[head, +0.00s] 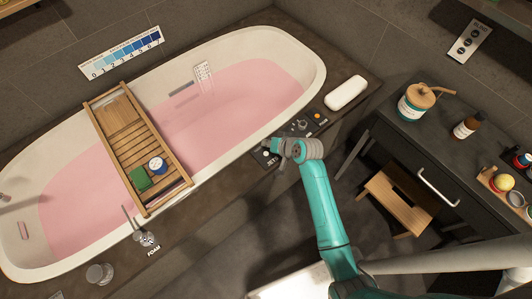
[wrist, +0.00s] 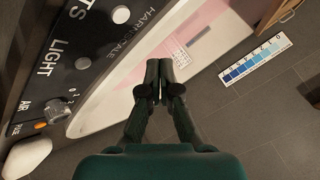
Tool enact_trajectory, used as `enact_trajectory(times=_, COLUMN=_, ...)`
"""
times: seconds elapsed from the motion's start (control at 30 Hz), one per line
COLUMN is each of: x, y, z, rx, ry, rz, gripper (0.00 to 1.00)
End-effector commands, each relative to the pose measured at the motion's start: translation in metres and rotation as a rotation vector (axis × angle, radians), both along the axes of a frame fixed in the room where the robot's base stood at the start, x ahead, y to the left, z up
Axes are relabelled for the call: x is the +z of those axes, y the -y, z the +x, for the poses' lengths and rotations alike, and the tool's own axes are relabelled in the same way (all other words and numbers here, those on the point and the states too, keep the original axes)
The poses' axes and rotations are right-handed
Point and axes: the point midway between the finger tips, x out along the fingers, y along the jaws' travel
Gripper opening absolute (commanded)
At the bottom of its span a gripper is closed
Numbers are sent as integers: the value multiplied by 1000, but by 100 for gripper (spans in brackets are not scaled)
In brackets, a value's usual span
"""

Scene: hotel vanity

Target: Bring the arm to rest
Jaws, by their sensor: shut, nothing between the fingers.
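My teal arm (head: 325,205) reaches over the bath's near edge from the lower right in the head view. My gripper (head: 272,147) is at its end, above the dark control panel (head: 300,126) on the bath surround. The wrist view shows the two dark fingers of the gripper (wrist: 160,72) together, with nothing between them. The panel also shows in the wrist view (wrist: 75,70), left of the fingers, with a knob (wrist: 58,111) and round buttons. I cannot tell how high the fingers are above it; they appear apart from it.
The bath (head: 228,56) holds pink water. A white rounded object (head: 346,93) lies right of the panel. A dark cabinet (head: 455,150) with bottles and a wooden stool (head: 396,203) stand at the right.

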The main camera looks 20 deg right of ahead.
Motion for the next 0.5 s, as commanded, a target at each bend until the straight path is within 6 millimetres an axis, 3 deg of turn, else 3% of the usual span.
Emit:
enact_trajectory(times=0.37, x=-2, y=0, z=-3, rx=-1, ry=1, rz=-2, gripper=0)
enact_trajectory(times=0.5, x=-11, y=-2, z=-27, rx=-14, ry=16, rz=-25, gripper=0)
